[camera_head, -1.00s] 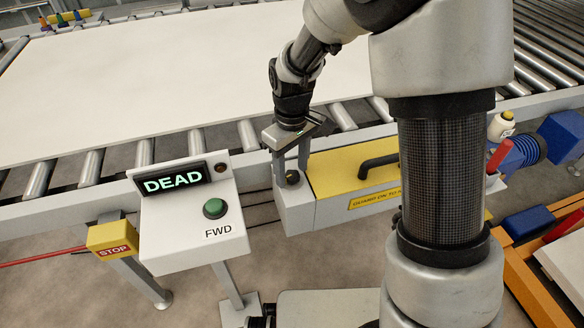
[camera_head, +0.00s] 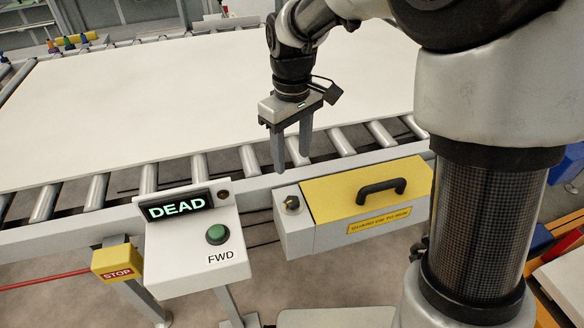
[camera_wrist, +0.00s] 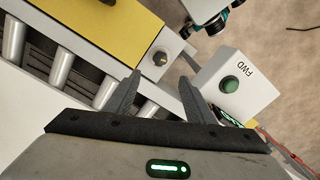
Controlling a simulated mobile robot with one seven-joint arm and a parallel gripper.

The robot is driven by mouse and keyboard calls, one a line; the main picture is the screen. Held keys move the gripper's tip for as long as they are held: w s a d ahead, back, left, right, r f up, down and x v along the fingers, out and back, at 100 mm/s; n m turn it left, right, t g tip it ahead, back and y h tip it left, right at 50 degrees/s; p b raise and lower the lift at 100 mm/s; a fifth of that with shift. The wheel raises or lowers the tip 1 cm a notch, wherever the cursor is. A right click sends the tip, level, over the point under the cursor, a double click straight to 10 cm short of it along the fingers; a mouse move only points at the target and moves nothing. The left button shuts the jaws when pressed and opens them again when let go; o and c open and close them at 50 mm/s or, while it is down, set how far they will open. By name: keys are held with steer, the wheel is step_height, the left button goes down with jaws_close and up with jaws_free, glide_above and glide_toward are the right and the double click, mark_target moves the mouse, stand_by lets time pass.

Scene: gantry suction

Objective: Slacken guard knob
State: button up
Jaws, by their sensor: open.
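The guard knob (camera_head: 292,203) is a small dark knob on the grey end block of the yellow guard box (camera_head: 330,197). It also shows in the wrist view (camera_wrist: 160,58), beyond my fingertips. My gripper (camera_head: 292,168) hangs above the conveyor's near rail, up and a little behind the knob in the head view. Its two fingers are apart with nothing between them, and they do not touch the knob. In the wrist view the open fingers (camera_wrist: 160,80) point toward the knob's side of the scene.
A control box with a DEAD display (camera_head: 176,205) and green FWD button (camera_head: 217,234) stands left of the guard. A yellow STOP box (camera_head: 117,262) sits further left. The guard has a black handle (camera_head: 381,190). A large white sheet (camera_head: 180,95) lies on the rollers.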

steer(key=shift+r, duration=1.65)
steer(key=s+d+r+m+t, duration=0.3)
steer(key=s+d+r+m, duration=0.1)
steer(key=s+d, duration=0.4)
steer(key=s+d+r+m+t, duration=0.2)
steer(key=s+d+r+m, duration=0.25)
steer(key=s, duration=0.55)
step_height(320, 180, up, 16)
steer(key=p, duration=1.6)
steer(key=shift+d+t+p, duration=0.3)
steer(key=shift+d+p, duration=0.05)
steer(key=shift+p, duration=0.05)
steer(key=shift+c, duration=0.4)
